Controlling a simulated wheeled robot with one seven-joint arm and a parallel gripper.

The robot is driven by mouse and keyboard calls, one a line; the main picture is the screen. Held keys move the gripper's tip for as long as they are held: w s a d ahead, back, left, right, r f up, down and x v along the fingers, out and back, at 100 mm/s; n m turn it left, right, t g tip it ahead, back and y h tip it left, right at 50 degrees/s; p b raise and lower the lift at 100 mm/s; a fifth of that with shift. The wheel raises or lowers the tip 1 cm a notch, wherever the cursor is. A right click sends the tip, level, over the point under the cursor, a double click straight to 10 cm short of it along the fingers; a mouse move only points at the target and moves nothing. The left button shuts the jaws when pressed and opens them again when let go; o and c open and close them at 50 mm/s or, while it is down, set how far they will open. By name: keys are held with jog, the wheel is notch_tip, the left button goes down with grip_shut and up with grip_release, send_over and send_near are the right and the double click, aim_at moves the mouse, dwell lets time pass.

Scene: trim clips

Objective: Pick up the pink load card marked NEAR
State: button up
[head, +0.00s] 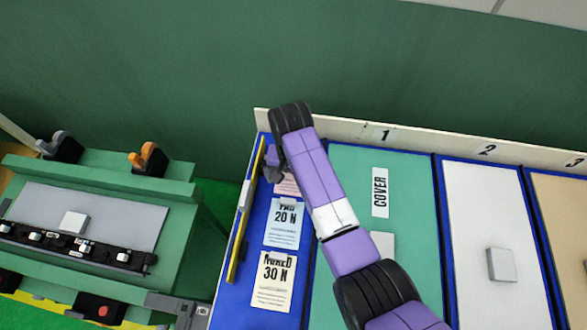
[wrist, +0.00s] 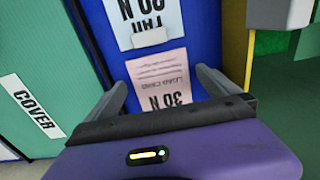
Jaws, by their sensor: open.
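The pink load card (wrist: 158,75) lies on the blue panel between my gripper's fingers in the wrist view. Its small print and large force figure show upside down; the lower part is hidden by my gripper, and I cannot read NEAR. In the head view only a strip of the pink card (head: 287,187) shows beside my arm. My gripper (wrist: 162,80) is open, with one finger on each side of the card and nothing held. In the head view my gripper (head: 271,172) is partly hidden by my arm. I cannot tell its height above the card.
A light-blue card (head: 284,225) and a cream card (head: 272,281) lie in the same blue column (head: 317,270). A yellow strip (head: 236,262) runs along its left side. A green COVER panel (head: 405,190) is at right. A green fixture (head: 120,195) stands at left.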

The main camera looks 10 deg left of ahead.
jog(key=shift+f, duration=0.2)
dwell(0.4)
jog(key=c, duration=1.3)
